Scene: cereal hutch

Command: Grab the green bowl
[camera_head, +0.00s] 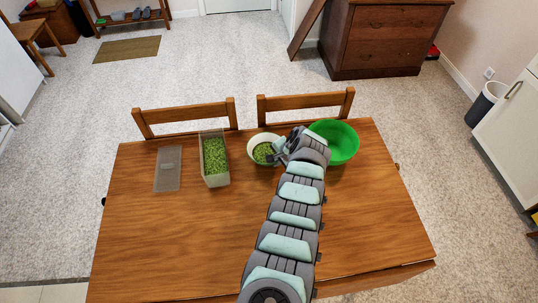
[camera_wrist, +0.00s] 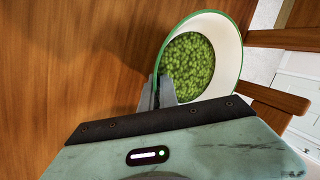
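A plain green bowl (camera_head: 337,142) stands at the back right of the table, to the right of my arm, and looks empty. A white bowl with a green rim (camera_head: 256,137) stands left of it, holding small round green pieces (camera_wrist: 190,66). The white bowl also fills the upper right of the wrist view (camera_wrist: 227,45). My gripper (camera_head: 279,152) is at the right side of the white bowl in the head view. In the wrist view its fingers (camera_wrist: 160,88) are close together, one on each side of the rim, and look shut on it. Their tips are partly hidden.
A clear container of green pieces (camera_head: 214,160) stands left of the white bowl. A flat translucent lid (camera_head: 168,169) lies left of that. Two chairs (camera_head: 185,115) (camera_head: 305,101) stand behind the table (camera_head: 170,250). The table's front left is clear.

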